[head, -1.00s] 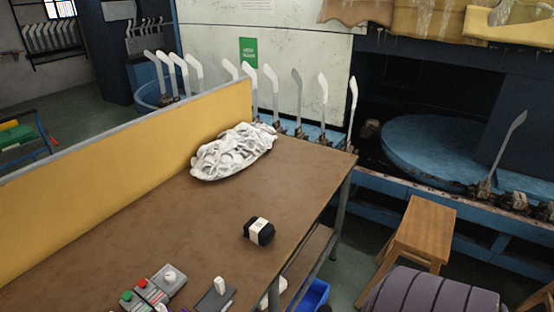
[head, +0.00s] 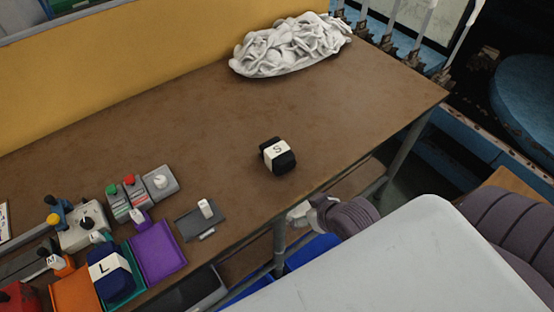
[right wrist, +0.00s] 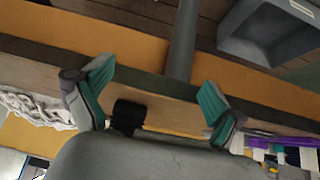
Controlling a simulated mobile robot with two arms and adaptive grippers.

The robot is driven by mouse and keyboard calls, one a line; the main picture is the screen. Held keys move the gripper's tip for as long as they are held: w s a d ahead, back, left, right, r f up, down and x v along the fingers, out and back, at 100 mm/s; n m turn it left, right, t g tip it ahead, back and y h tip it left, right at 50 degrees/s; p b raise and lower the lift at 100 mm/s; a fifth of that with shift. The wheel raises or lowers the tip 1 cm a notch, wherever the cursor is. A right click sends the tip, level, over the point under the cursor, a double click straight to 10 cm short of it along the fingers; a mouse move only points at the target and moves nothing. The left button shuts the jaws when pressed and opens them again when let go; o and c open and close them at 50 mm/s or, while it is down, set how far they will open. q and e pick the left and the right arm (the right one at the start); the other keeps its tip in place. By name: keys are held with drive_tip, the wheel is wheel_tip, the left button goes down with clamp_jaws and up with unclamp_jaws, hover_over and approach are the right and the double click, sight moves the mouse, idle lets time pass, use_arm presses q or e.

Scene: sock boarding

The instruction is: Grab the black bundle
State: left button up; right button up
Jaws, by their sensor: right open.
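The black bundle (head: 278,157), with a white band marked S, lies on the brown table (head: 200,130) toward its front edge. My right gripper (head: 303,212) is just off the front edge, in front of the bundle and apart from it. In the right wrist view the teal-padded fingers of my right gripper (right wrist: 157,80) are spread and empty. The black bundle (right wrist: 128,117) shows beyond them, past the table edge, nearer the left finger. My left gripper is out of view.
A white sock pile (head: 290,45) lies at the back by the yellow panel (head: 100,70). A grey tray (head: 200,222), a button box (head: 145,190), a purple mat (head: 157,250) and a dark blue bundle marked L (head: 112,275) are at left. Table around the black bundle is clear.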

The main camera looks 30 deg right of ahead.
sight(280, 151)
drive_tip(key=w+d+r+t+y, duration=0.15)
drive_tip(key=w+r+t, duration=0.35)
drive_tip(key=r, duration=0.7)
drive_tip(key=shift+h, duration=0.25)
drive_tip(key=x, duration=0.7)
drive_tip(key=shift+w+d+f, duration=0.1)
drive_tip(key=shift+w+d, duration=0.05)
drive_tip(key=shift+w, duration=0.15)
drive_tip(key=shift+f+x, duration=0.15)
drive_tip(key=shift+x, duration=1.35)
drive_tip(key=shift+f+x, duration=0.15)
drive_tip(key=shift+x, duration=1.35)
drive_tip(key=shift+s+d, duration=0.1)
drive_tip(key=shift+s, duration=0.05)
drive_tip(key=shift+c, duration=0.3)
drive_tip(key=c, duration=1.3)
drive_tip(key=shift+r, duration=0.15)
